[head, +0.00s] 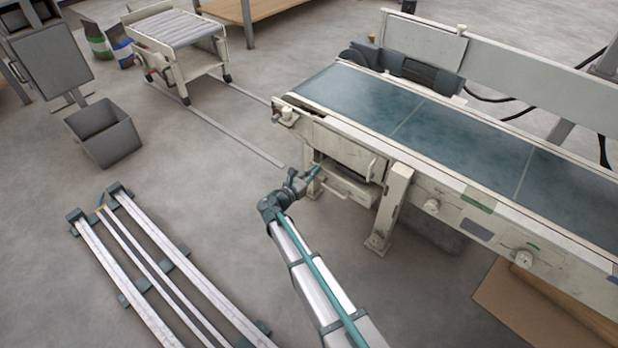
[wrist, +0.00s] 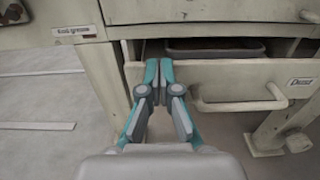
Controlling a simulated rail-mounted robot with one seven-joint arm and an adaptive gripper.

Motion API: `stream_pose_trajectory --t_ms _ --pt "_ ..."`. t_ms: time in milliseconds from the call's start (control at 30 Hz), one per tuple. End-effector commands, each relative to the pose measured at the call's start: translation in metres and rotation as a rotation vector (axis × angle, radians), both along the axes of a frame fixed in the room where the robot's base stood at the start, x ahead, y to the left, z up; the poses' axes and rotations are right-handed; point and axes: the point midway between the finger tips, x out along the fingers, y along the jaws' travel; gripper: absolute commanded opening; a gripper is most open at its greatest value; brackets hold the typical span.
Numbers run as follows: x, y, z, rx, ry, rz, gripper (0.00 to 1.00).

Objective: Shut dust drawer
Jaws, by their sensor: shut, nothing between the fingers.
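The dust drawer (wrist: 228,76) is a cream drawer under the conveyor, with a bar handle (wrist: 240,105) and a "Dust" label (wrist: 300,82). It stands partly open: a dark gap and a grey inner tray (wrist: 215,45) show above its front. In the head view the drawer (head: 347,186) sits below the belt's near end. My gripper (wrist: 159,66) is shut and empty, with its fingertips at the left part of the drawer front, left of the handle. I cannot tell whether they touch. My gripper also shows in the head view (head: 314,173), partly covering the drawer's left end.
The conveyor (head: 420,130) stands over the drawer, with a leg (head: 391,210) right of it. Floor rails (head: 165,265) lie at the lower left. A grey bin (head: 105,132) and a roller cart (head: 180,45) stand farther back.

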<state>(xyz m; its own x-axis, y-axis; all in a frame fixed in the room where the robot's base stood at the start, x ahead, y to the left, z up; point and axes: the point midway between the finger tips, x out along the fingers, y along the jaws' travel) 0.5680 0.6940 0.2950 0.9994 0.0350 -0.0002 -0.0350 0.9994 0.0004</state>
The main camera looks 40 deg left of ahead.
Motion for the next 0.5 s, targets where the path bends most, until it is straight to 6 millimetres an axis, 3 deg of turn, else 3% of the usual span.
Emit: stream_pose_trajectory --t_ms 333,500 --pt "0.001 0.0 0.001 0.0 0.0 0.0 0.0" --pt "0.019 0.002 0.003 -0.002 -0.001 -0.002 0.0"
